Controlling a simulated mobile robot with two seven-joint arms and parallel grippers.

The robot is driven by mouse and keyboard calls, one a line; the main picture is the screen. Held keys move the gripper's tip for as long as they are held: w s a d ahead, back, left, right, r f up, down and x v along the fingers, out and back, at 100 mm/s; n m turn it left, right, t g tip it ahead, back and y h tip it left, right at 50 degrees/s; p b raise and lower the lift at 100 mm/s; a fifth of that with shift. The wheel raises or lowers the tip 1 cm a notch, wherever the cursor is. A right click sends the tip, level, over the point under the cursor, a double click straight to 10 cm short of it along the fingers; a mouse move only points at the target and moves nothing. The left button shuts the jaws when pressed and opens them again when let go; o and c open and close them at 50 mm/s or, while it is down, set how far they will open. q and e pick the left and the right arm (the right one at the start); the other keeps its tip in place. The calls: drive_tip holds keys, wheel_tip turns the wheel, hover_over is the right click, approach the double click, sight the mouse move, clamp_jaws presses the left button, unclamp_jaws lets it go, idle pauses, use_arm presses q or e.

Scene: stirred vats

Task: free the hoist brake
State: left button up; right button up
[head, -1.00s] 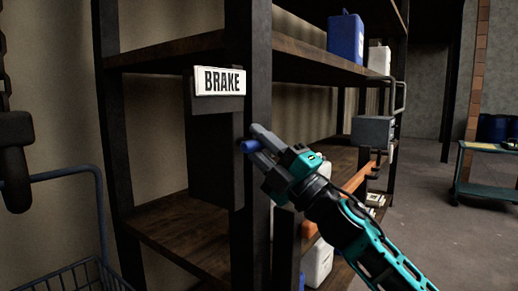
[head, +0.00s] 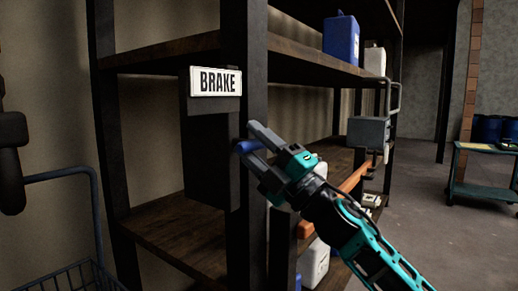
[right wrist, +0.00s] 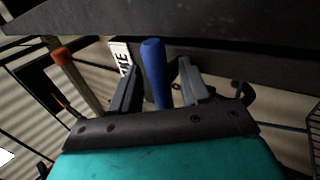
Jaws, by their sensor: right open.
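The brake box (head: 209,155) is a dark case on the shelf post, under a white sign (head: 215,81) that reads BRAKE. A short blue handle (head: 243,146) sticks out at its right side. My right gripper (head: 255,143) is open, with its fingers on either side of the blue handle. In the right wrist view the blue handle (right wrist: 153,70) stands between the two spread fingers (right wrist: 158,88), with a gap on each side. Part of the sign (right wrist: 121,57) shows behind the left finger. My left gripper is not in view.
Dark shelving (head: 172,228) stands around the box. It holds a blue canister (head: 341,38), a white jug (head: 315,263) and an orange bar (head: 355,177). A wire basket (head: 72,280) is at lower left. Open floor (head: 440,240) lies to the right, by a green cart (head: 485,190).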

drive_tip(key=v, duration=1.3)
drive_tip(key=shift+b, duration=0.4)
drive_tip(key=shift+r, duration=0.1)
